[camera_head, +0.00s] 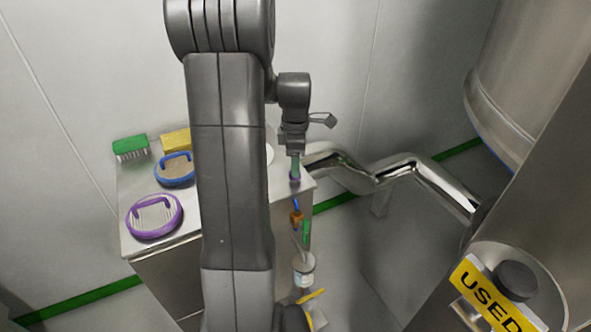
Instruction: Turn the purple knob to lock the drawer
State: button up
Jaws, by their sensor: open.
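My gripper (293,142) is at the right end of a steel cabinet (190,248), pointing down. Directly below it is a slim teal upright piece (295,166) with a small purple part (294,181) at its foot, near the cabinet's right edge. I cannot tell whether this purple part is the knob, nor whether the jaws touch the teal piece. The jaws are open, though their gap is too small to see clearly. The drawer cannot be made out; my arm covers the middle of the cabinet.
A purple-rimmed round item with a handle (153,232), a blue one (176,179), a green brush (130,144) and a yellow block (176,139) stand on the cabinet top. Small coloured items hang at its right side. A bent steel pipe (425,172) runs right.

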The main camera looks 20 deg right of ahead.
jog(key=shift+f, duration=1.7)
jog(key=c, duration=1)
